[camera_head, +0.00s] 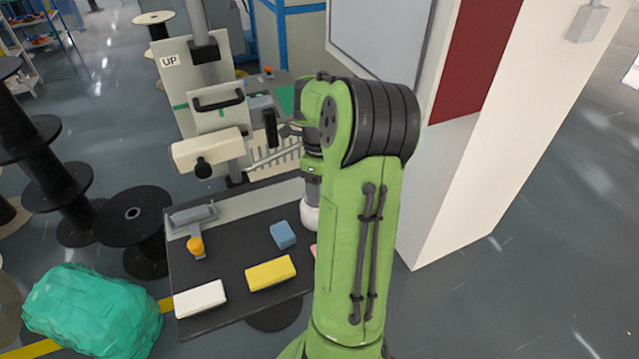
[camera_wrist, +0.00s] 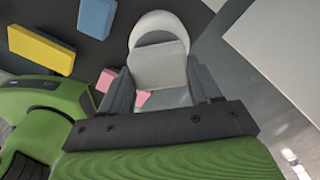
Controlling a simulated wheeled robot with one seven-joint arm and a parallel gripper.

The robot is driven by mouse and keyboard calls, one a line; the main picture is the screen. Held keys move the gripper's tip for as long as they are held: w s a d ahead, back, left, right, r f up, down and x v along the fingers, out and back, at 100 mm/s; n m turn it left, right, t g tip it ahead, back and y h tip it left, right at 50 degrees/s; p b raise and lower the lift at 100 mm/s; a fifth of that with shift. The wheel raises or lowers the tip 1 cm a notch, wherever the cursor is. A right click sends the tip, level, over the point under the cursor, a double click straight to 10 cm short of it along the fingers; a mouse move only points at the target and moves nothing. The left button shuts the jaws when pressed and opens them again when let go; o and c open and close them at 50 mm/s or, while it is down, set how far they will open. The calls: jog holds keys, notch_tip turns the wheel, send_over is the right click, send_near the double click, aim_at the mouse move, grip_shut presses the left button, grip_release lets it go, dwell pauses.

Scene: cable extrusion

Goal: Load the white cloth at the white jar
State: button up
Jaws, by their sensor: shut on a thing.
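My gripper (camera_wrist: 161,84) is shut on a pale white, block-like piece that looks like the white cloth (camera_wrist: 158,62) in the wrist view. The cloth lies between the two dark fingers. The white jar (camera_wrist: 160,22) shows as a rounded white shape just beyond the cloth and overlaps it in the picture; I cannot tell whether they touch. In the head view, a small part of the jar (camera_head: 309,219) shows at the right of the dark table (camera_head: 225,252), beside my green arm. The arm hides the gripper's fingers and the held cloth there.
On the table are a white block (camera_head: 201,298), a yellow block (camera_head: 270,273), a blue block (camera_head: 283,235) and an orange-topped item (camera_head: 196,247). A pink block (camera_wrist: 106,80) lies near the left finger. A machine (camera_head: 208,150) stands behind; a white-sided cabinet (camera_head: 500,140) stands right.

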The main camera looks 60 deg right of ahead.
jog(key=shift+f, duration=0.1)
notch_tip(320, 180, up, 7)
jog(key=p, duration=0.5)
jog(key=shift+p, duration=0.3)
jog(key=shift+d, duration=0.1)
